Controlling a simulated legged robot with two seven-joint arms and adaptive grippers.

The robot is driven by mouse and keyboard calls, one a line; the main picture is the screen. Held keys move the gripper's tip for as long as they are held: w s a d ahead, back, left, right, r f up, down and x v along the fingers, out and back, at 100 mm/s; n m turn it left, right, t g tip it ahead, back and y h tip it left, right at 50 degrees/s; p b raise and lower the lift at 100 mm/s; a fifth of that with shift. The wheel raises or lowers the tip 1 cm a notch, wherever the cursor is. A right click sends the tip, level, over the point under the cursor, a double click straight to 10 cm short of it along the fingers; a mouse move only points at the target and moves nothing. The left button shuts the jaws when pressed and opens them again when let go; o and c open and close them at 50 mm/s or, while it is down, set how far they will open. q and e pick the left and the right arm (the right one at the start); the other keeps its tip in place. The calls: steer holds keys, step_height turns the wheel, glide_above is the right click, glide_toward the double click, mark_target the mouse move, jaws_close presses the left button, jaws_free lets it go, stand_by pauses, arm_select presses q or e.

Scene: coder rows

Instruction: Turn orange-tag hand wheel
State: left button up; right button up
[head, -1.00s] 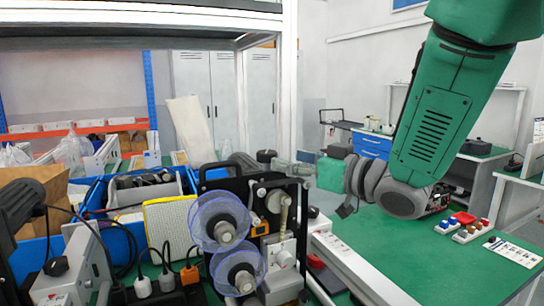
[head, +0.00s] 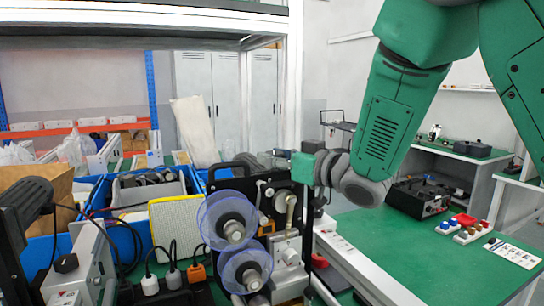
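The coder machine (head: 298,205) has a dark upright plate and two clear blue-rimmed reels, an upper one (head: 228,219) and a lower one (head: 244,270). A small orange patch (head: 265,229) shows beside the upper reel. I cannot tell whether this is the orange tag, and no hand wheel can be picked out for certain. My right gripper (head: 268,160) reaches in from the right behind a green wrist block, at the machine's top edge. It points left, and its fingers are small and partly hidden, so its opening is unclear. My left gripper is not in view.
Blue bins (head: 122,250) stand left of the machine. Cables and an orange plug (head: 196,272) lie in front. A green table (head: 420,262) at right holds a black device (head: 418,197) and small coloured buttons (head: 461,228). A white upright post (head: 292,75) stands behind the machine.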

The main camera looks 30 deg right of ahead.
steer(key=shift+w+d+r, duration=0.1)
steer(key=shift+r, duration=0.15)
steer(key=shift+r+n+g+y+p, duration=0.15)
steer(key=shift+n+g+y+p, duration=0.25)
steer(key=shift+n+y+p, duration=0.55)
steer(key=shift+r+n+g+y+p, duration=0.1)
steer(key=shift+n+g+y+p, duration=0.3)
steer(key=shift+y+p, duration=0.45)
steer(key=shift+n+g+y+p, duration=1.65)
steer(key=shift+n+g+y, duration=0.35)
steer(key=shift+y, duration=0.4)
steer(key=o, duration=1.2)
steer(key=shift+f, duration=0.3)
